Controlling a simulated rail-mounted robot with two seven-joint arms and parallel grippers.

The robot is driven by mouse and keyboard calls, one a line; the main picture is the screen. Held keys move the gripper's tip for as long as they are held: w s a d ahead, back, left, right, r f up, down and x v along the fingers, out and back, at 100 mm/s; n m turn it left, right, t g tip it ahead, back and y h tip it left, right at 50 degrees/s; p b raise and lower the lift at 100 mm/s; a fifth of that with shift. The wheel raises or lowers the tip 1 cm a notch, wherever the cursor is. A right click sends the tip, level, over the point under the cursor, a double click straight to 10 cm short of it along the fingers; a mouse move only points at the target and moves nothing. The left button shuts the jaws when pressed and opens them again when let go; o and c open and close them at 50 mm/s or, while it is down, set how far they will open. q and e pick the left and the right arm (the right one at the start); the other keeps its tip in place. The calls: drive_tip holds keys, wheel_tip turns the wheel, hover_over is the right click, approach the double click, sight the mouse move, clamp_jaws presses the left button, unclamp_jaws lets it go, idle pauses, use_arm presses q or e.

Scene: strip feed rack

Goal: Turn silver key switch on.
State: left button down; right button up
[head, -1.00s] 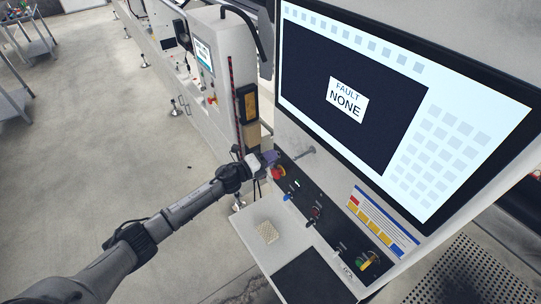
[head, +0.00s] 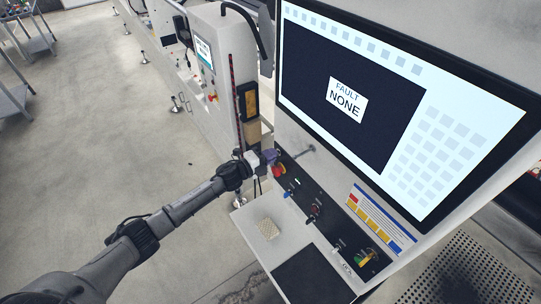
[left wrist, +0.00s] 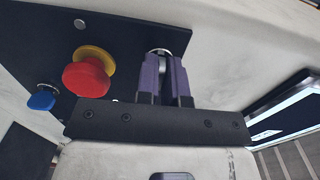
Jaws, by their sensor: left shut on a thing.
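The silver key switch (left wrist: 160,52) shows in the left wrist view as a round silver rim on the dark control panel (left wrist: 120,30), just beyond my fingertips. My left gripper (left wrist: 165,75), with purple fingers, is shut around the key part at the switch; the fingers hide most of it, so its turn angle cannot be told. In the head view my left gripper (head: 270,158) is at the upper left end of the panel (head: 328,218), and the switch is hidden there. My right gripper is not in view.
A red mushroom button (left wrist: 87,76) with a yellow collar and a blue button (left wrist: 41,98) sit left of the fingers. A large screen (head: 345,105) above reads "FAULT NONE". A light shelf (head: 262,232) juts out below the panel. Open floor (head: 110,130) lies left.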

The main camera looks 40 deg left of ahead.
use_arm(q)
drive_tip(key=c, duration=1.2)
unclamp_jaws()
drive_tip(key=shift+c, duration=0.2)
drive_tip(key=shift+s, duration=0.1)
drive_tip(key=b+v, duration=0.2)
drive_tip(key=v, duration=1.1)
drive_tip(key=shift+s, duration=0.25)
